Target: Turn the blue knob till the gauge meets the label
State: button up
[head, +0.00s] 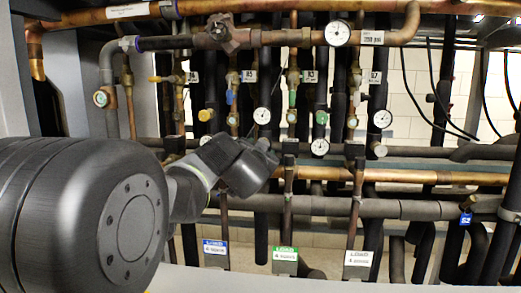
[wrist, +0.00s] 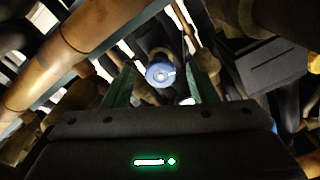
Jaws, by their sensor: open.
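The blue knob (wrist: 160,74) shows in the wrist view between the two greenish fingers of my gripper (wrist: 163,82). The fingers are open, one on each side of it; I cannot tell whether either touches it. In the head view a small blue knob (head: 230,97) sits on a copper valve line left of centre. My gripper (head: 266,150) is partly visible there, below and right of that knob. White round gauges show at the top (head: 337,33), middle (head: 262,115), right (head: 382,118) and lower centre (head: 320,147). Their needles are too small to read.
Copper and dark pipes fill the rack closely. A yellow knob (head: 205,114) and a green knob (head: 321,117) stand near the blue one. Blue (head: 215,247), green (head: 285,254) and white (head: 358,258) labels hang below. A copper pipe (wrist: 75,60) crosses the wrist view at left.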

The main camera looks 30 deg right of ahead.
jog(key=p+v, duration=0.1)
jog(key=v, duration=1.2)
jog(key=b+x, duration=0.1)
jog(key=x, duration=1.2)
jog(key=shift+w+d, duration=0.2)
jog(key=shift+w, duration=0.05)
jog(key=shift+s+a, duration=0.1)
jog(key=shift+s, duration=0.05)
